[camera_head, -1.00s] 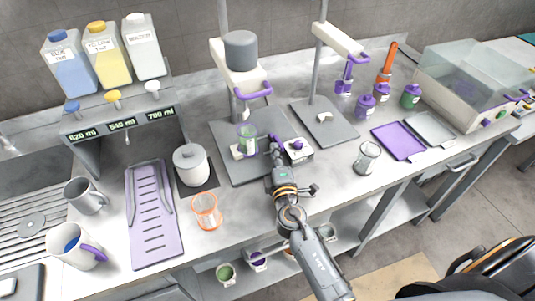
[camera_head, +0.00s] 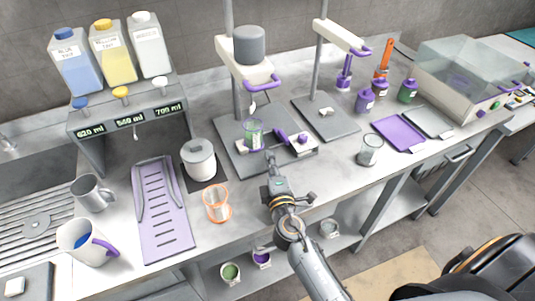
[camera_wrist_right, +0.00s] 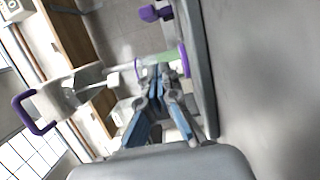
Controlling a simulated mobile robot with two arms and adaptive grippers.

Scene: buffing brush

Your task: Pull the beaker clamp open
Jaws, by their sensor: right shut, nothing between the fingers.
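The beaker clamp (camera_head: 304,146) is a pale block with purple parts on the grey base plate (camera_head: 235,163) of the left stand. A glass beaker (camera_head: 253,133) with green contents stands at the clamp's left. My right gripper (camera_head: 269,156) is shut and empty, just in front of the clamp and beaker, and appears apart from the clamp. In the right wrist view its fingers (camera_wrist_right: 158,78) point toward the green-tinted beaker (camera_wrist_right: 160,57), with purple parts close by. My left gripper is not in view.
A mixer head with a purple handle (camera_head: 262,82) overhangs the plate. An orange-rimmed beaker (camera_head: 217,203) and a white pot (camera_head: 199,160) stand to the left. The counter's front edge is close to my arm.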

